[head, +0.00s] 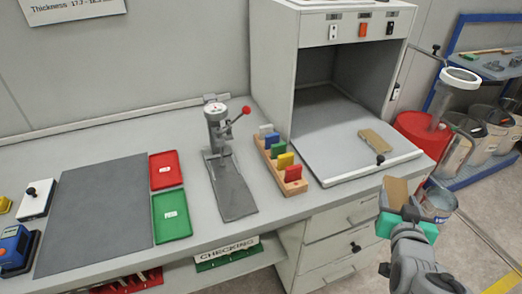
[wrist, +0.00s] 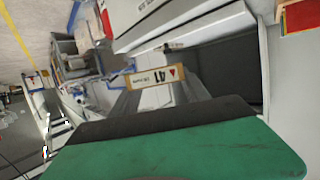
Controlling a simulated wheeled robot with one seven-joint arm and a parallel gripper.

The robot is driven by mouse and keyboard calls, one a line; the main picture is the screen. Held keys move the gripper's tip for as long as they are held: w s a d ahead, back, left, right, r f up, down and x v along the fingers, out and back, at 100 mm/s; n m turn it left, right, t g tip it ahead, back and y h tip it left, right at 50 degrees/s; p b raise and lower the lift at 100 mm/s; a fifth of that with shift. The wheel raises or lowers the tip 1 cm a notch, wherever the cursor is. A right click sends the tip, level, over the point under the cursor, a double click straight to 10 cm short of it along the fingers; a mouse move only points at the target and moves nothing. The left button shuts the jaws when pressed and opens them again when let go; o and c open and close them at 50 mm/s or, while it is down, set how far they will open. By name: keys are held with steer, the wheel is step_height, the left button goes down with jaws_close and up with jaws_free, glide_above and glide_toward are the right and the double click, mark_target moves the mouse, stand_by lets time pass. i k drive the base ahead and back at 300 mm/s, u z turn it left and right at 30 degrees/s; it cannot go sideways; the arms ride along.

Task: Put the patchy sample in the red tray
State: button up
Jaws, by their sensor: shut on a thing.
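My gripper (head: 403,212) is at the lower right in the head view, beyond the right end of the bench. It is shut on a flat brown sample (head: 396,190), which stands up from the jaws.
A green tray (head: 173,229) adjoins the red one, beside a dark mat (head: 95,215). A stand gauge (head: 217,130) and a wooden rack of coloured blocks (head: 272,160) stand between trays and booth (head: 325,45). Another brown piece (head: 375,139) lies on the booth's board. A red drum (head: 415,132) stands right.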

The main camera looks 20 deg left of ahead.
mark_target(165, 169)
steer(key=i, duration=0.65)
steer(key=u, duration=4.05)
steer(key=i, duration=0.5)
